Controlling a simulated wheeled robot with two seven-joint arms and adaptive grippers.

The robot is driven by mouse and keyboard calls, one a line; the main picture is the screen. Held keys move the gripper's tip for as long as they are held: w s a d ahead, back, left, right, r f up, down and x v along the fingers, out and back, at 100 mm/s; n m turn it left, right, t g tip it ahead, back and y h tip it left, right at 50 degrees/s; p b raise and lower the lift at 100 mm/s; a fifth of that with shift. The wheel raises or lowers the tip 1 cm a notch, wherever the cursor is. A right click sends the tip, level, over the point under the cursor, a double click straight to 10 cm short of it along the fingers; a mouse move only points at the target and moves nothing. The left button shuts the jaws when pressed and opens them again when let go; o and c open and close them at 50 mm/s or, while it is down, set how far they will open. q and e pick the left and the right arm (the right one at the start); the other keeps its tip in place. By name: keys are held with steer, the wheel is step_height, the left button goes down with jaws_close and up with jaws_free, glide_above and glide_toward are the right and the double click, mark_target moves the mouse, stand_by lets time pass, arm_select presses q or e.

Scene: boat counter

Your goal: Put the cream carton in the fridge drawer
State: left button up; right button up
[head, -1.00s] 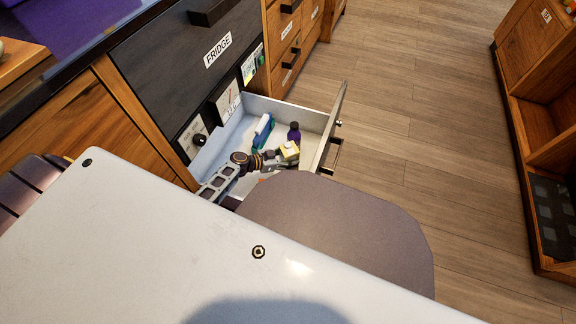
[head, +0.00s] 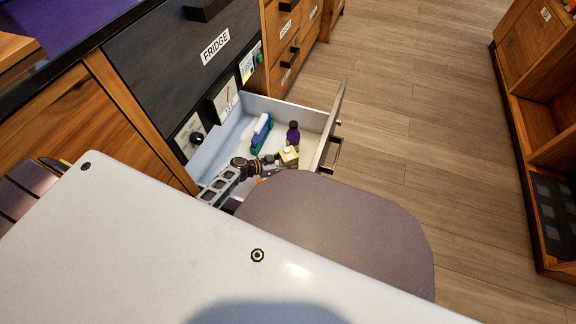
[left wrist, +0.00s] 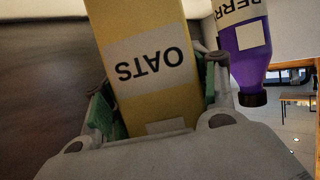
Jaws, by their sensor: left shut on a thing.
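A yellow carton (head: 289,156) with a pale top is over or in the open fridge drawer (head: 298,112), near its front side. The left wrist view shows the same carton (left wrist: 145,50) close up, with a white label that reads OATS upside down. My left gripper (head: 272,167) is shut on the carton, with green pads on both of its sides (left wrist: 157,108). Whether the carton's base touches the drawer floor is hidden. My right gripper is not in view.
A purple bottle (head: 293,133) stands in the drawer close beside the carton; it also shows in the left wrist view (left wrist: 243,50). A blue-green rack with a white item (head: 261,133) is farther left in the drawer.

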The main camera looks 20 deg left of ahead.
arm_select(q)
steer(key=shift+w+f, duration=0.1)
steer(key=shift+f, duration=0.6)
steer(key=o, duration=1.4)
steer(key=shift+f, duration=0.15)
steer(key=shift+s+a, duration=0.1)
steer(key=shift+s, duration=0.1)
steer(key=p+v, duration=0.1)
steer(key=v, duration=0.6)
steer(key=shift+s+p, duration=0.1)
steer(key=shift+p, duration=0.3)
